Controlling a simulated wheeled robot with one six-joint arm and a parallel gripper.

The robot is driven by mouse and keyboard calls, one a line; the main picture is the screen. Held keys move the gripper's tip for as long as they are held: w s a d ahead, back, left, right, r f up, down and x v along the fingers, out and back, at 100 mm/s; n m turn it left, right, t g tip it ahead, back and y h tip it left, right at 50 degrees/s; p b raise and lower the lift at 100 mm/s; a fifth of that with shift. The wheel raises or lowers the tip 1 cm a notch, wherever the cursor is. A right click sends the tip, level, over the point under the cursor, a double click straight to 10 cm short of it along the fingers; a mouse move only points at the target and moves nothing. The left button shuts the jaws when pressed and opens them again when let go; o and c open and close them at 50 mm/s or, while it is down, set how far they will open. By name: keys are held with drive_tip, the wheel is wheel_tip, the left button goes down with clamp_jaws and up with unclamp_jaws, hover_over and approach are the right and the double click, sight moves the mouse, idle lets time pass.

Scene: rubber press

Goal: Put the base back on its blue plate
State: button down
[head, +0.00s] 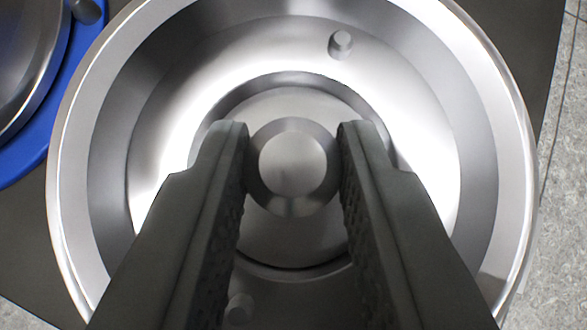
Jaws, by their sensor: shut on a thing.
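A large round silver metal part (475,120), which looks like the base, fills most of the head view. It has a raised outer rim, a shallow dished inside and a round knob (293,163) at its centre. My gripper (293,165) reaches in from the bottom of the view and is shut on the knob, one dark finger on each side. A small peg (341,43) stands on the dish near the top. A blue plate (30,160) shows in part at the left edge. Whether the base touches the surface below cannot be told.
Another silver metal part (25,60) sits on the blue plate at the upper left, cut off by the frame. A dark surface (520,35) lies under the base. Speckled grey floor (565,200) shows at the right.

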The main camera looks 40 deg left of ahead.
drive_tip(key=c, duration=1.2)
unclamp_jaws()
drive_tip(key=shift+o, duration=0.2)
drive_tip(key=shift+r, duration=0.1)
drive_tip(key=v, duration=1.2)
drive_tip(key=shift+d, duration=0.1)
drive_tip(key=s+d+r+m+t, duration=0.25)
drive_tip(key=d+r, duration=0.55)
drive_tip(key=d, duration=0.4)
drive_tip(key=s+d+r+m+t+h, duration=0.1)
drive_tip(key=s+d+r+t, duration=0.1)
drive_tip(key=s+d+r, duration=0.2)
drive_tip(key=s+d+r+m+t+h, duration=0.2)
drive_tip(key=s+d+r, duration=0.3)
drive_tip(key=d, duration=0.5)
drive_tip(key=s+d+r+m+t+h, duration=0.1)
drive_tip(key=s+d+r+t+h, duration=0.1)
drive_tip(key=s+d, duration=0.5)
wheel_tip(320, 180, up, 3)
drive_tip(key=shift+s+d+f+t, duration=0.25)
drive_tip(key=shift+s+d+t, duration=0.05)
drive_tip(key=shift+t, duration=0.45)
